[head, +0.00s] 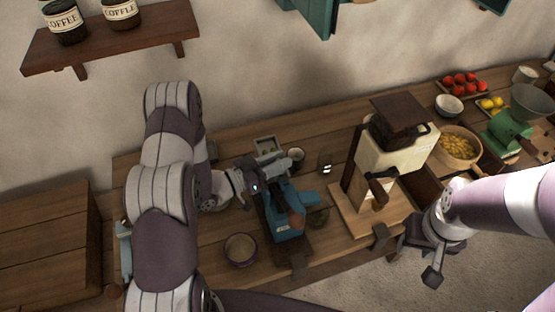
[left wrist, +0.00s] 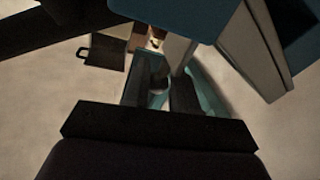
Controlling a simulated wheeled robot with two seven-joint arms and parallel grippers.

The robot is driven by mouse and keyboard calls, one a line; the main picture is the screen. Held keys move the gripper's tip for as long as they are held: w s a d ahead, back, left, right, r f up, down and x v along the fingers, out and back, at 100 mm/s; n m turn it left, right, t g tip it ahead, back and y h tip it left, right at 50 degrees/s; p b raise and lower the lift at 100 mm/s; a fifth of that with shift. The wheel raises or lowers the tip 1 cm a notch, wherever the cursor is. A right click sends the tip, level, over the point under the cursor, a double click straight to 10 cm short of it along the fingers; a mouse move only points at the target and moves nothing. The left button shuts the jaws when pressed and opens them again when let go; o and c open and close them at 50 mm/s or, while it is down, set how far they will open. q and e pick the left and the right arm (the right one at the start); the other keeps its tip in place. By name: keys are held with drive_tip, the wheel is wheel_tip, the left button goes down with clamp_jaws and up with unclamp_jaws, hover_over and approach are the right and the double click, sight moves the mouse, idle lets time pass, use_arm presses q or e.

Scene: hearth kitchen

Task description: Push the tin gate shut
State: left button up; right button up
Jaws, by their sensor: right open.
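I cannot single out the tin gate with certainty. A blue metal device (head: 287,222) with a brown rounded knob stands near the middle of the counter. My left gripper (head: 283,166) is over the back end of this device; whether they touch is unclear. In the left wrist view, blue-teal surfaces (left wrist: 175,10) fill the top, close in front of my dark gripper body. Its jaw opening is too dark to judge. My right gripper (head: 408,255) is open and empty at the counter's front edge, right of the blue device.
A cream machine (head: 392,150) on a wooden base stands right of the blue device. A green scale (head: 505,132) and fruit trays are far right.

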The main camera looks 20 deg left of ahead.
use_arm(q)
drive_tip(key=shift+s+d, duration=0.15)
clamp_jaws()
wheel_tip(320, 180, down, 3)
drive_tip(key=b, duration=0.3)
drive_tip(key=shift+r, duration=0.1)
drive_tip(key=shift+o, duration=2.4)
unclamp_jaws()
drive_tip(key=b+v, duration=0.3)
drive_tip(key=v, duration=0.9)
drive_tip(key=shift+s+a+b, duration=0.2)
drive_tip(key=shift+a+b, duration=0.1)
